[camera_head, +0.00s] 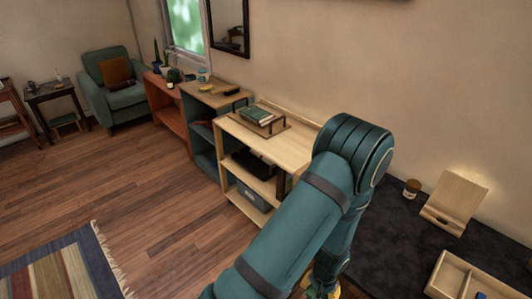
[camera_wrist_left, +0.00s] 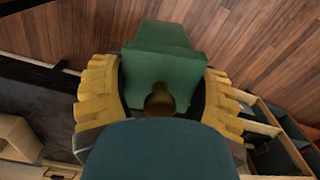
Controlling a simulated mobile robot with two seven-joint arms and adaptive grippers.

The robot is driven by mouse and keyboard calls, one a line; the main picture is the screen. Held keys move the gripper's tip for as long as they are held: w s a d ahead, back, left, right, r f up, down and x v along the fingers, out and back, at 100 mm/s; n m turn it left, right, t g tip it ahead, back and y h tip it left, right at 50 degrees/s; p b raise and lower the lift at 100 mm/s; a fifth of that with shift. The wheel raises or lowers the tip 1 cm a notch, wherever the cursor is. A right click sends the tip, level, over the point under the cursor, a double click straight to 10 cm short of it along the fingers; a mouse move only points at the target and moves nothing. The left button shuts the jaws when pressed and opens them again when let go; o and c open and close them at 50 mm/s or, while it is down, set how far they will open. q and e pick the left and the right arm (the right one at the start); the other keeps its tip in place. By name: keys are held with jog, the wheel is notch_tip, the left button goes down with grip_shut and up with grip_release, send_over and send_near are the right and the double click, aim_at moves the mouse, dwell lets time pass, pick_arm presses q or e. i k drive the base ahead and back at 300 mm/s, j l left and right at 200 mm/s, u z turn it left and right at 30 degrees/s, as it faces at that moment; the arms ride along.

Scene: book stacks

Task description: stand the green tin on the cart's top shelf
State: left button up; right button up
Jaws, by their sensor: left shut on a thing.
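The green tin (camera_wrist_left: 160,68) is between the yellow fingers of my left gripper (camera_wrist_left: 160,92) in the left wrist view. The gripper is shut on it, with a finger on each side. A dark brown round patch shows at the tin's near end, and my teal wrist hides part of the view below. In the head view only a bit of the yellow left gripper (camera_head: 322,291) shows at the bottom edge, and the tin is hidden. I cannot tell for sure which piece is the cart. My right gripper is not in view.
A light wood shelf unit (camera_head: 232,127) holds books (camera_head: 257,115) on top. A reddish shelved piece (camera_head: 8,122) stands far left. A dark desk (camera_head: 405,230) holds a jar (camera_head: 411,188), a wooden stand (camera_head: 455,200) and a tray (camera_head: 440,281). The floor (camera_head: 110,190) is open at left.

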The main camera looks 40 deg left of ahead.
aim_at(291, 151)
jog(key=j, duration=0.3)
jog(key=i+j, duration=0.1)
jog(key=j, duration=0.3)
jog(key=i+j, duration=0.15)
jog(key=j, duration=0.25)
jog(key=i+j, duration=0.1)
jog(key=j, duration=0.3)
jog(key=i+j, duration=0.1)
jog(key=j, duration=0.3)
jog(key=i+j, duration=0.15)
jog(key=j, duration=0.25)
jog(key=i+j, duration=0.1)
jog(key=j, duration=0.3)
jog(key=i+j, duration=0.1)
jog(key=j, duration=0.3)
jog(key=i+j+z, duration=0.1)
jog(key=j, duration=0.3)
